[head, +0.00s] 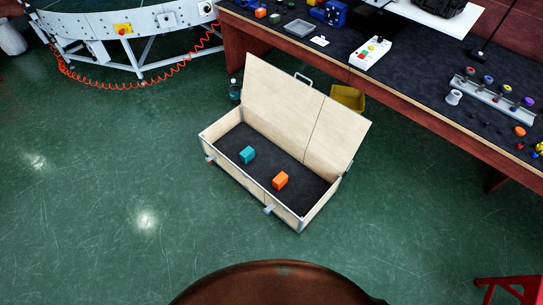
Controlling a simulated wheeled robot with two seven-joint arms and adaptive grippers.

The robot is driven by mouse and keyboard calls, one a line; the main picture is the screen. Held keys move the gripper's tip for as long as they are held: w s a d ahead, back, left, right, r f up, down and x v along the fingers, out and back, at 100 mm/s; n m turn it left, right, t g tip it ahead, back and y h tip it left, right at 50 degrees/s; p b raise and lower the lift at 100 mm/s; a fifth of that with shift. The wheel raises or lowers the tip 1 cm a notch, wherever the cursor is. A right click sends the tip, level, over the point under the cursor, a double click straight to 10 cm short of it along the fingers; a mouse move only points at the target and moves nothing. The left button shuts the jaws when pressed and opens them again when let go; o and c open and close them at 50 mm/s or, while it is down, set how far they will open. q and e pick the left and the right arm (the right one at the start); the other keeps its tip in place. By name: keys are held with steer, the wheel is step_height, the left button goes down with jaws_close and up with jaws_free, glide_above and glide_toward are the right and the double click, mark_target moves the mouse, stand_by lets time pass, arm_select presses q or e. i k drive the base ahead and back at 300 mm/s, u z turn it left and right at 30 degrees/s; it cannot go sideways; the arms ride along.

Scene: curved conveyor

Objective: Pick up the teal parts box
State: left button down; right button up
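The teal parts box (247,155) is a small block lying on the dark floor of an open wooden chest (235,181), in its left half. An orange box (280,180) lies in the same chest, to the right and nearer, apart from the teal one. The chest stands on the green floor with its lid (300,112) raised at the back. Neither of my grippers shows in the head view.
A long workbench (430,110) with parts and a control box (370,54) runs along the right. A curved conveyor (130,22) with a red coiled hose stands top left. A dark bottle (235,92) and yellow bin (348,97) are behind the chest. Floor to the left is clear.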

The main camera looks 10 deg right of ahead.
mark_target(247, 155)
steer(key=z, duration=0.65)
steer(key=i, duration=0.75)
steer(key=u, duration=1.05)
